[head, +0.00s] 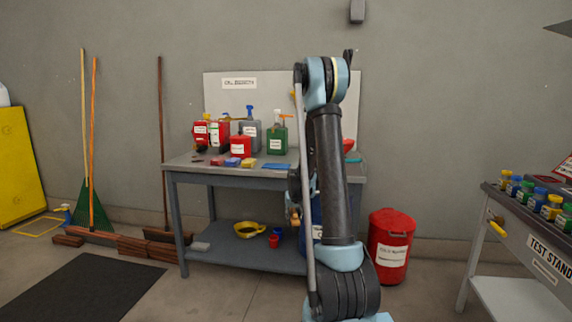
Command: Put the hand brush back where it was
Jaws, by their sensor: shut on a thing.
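My arm stands upright in front of the grey workbench (186,172) and blocks much of its right part. My gripper (294,192) shows only in part, dark and small, at the left edge of my arm and in front of the bench. It is shut on a small tan-brown thing, which looks like the hand brush (294,216), held below the bench-top level. Most of the brush and the fingertips are hidden behind my arm. I cannot tell how the brush is tilted.
Red, grey and green containers (277,139) and sponges stand on the bench. A yellow ring-shaped thing (249,230) lies on its lower shelf. A red bin (391,246) stands right of it, brooms (92,205) lean left, and a test stand (530,235) is far right.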

